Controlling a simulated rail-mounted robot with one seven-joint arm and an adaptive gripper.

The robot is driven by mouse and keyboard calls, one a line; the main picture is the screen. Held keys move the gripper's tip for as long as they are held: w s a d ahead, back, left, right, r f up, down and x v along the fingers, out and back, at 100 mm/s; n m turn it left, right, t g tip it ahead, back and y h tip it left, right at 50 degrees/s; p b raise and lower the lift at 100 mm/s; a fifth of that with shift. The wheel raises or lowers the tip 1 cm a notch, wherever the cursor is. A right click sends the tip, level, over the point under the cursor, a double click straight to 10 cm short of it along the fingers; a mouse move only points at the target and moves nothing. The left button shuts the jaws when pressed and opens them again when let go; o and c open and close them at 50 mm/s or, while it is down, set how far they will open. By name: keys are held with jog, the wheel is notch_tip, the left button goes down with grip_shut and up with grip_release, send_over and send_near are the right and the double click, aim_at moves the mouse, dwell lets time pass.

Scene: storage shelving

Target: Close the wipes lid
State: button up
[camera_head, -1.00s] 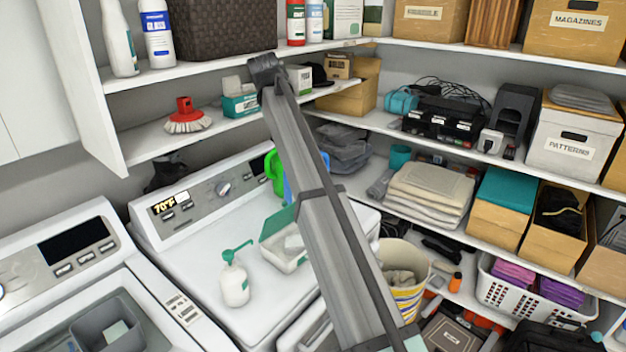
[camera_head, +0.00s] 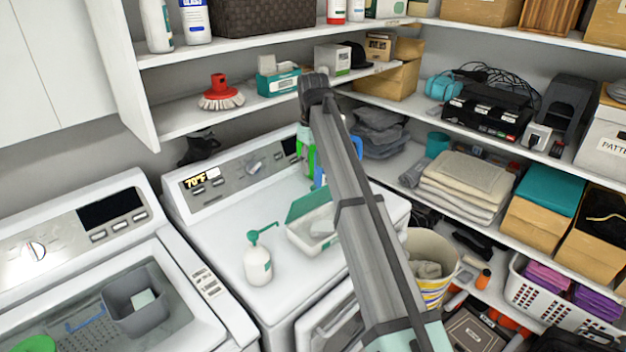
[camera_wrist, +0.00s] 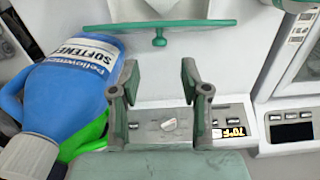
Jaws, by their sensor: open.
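The wipes box (camera_head: 304,242) is a white tub on top of the dryer, partly hidden behind my arm in the head view. Its green lid (camera_head: 310,203) stands raised and open. In the wrist view the lid (camera_wrist: 190,24) shows nearly edge-on as a wide green bar with a small tab, and part of the white tub is at the top edge. My gripper (camera_wrist: 159,80) is open and empty, with its two fingers apart just below the lid tab in that picture. No contact with the lid is clear. In the head view the gripper is hidden.
A blue softener bottle (camera_wrist: 70,88) lies close to the left finger in the wrist view, with a green item behind it. A white pump bottle (camera_head: 258,265) stands left of the wipes box. The dryer control panel (camera_head: 240,172) and a shelf (camera_head: 180,128) are behind.

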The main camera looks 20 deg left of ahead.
aim_at(312, 198)
notch_tip(312, 198, down, 7)
jog(key=shift+f+p, duration=0.1)
jog(key=shift+p, duration=0.8)
grip_shut()
